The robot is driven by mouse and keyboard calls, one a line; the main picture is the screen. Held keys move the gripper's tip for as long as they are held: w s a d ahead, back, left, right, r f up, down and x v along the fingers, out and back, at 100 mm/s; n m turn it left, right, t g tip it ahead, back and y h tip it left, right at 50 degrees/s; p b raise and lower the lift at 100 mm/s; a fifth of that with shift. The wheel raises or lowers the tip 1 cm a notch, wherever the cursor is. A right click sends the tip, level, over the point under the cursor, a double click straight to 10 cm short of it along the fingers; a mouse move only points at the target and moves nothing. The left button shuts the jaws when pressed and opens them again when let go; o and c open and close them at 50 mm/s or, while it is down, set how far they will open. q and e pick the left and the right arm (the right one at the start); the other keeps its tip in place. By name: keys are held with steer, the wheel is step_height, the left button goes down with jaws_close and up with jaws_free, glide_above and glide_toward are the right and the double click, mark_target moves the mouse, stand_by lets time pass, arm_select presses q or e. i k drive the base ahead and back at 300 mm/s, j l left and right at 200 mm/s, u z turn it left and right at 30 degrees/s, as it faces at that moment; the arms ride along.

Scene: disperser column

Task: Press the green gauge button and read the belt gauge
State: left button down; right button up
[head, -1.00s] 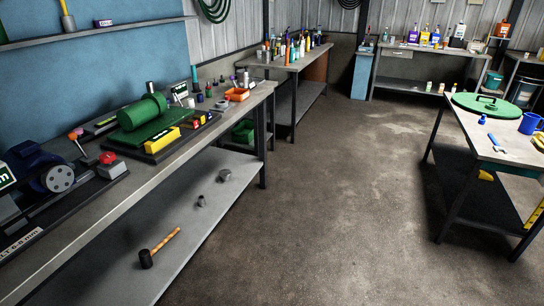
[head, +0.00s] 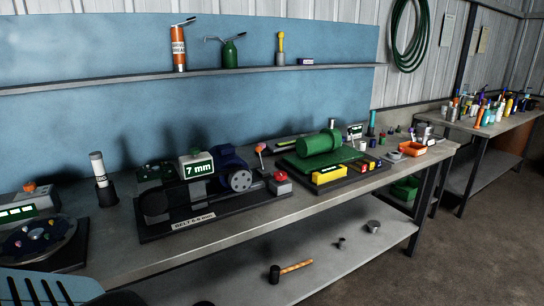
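The belt gauge (head: 197,168) is a pale box with a green display that reads "7 mm". It stands behind the belt on a dark base plate on the long workbench (head: 240,215). The base plate carries a label (head: 193,221) that appears to read "BELT 6-8 mm". A small knob or button (head: 195,151) sits on top of the gauge; its colour is hard to tell. A blue motor with a grey pulley (head: 240,180) stands right of the gauge. A red button (head: 281,177) on a grey box is beside it. Neither of my grippers is in view.
A green motor unit (head: 318,143) with a yellow block stands further right. A turntable-like device (head: 40,240) is at the far left, near a dark holder (head: 106,193). A hammer (head: 288,270) lies on the lower shelf. Floor at right is clear.

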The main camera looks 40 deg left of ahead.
mark_target(193, 151)
steer(key=u, duration=1.75)
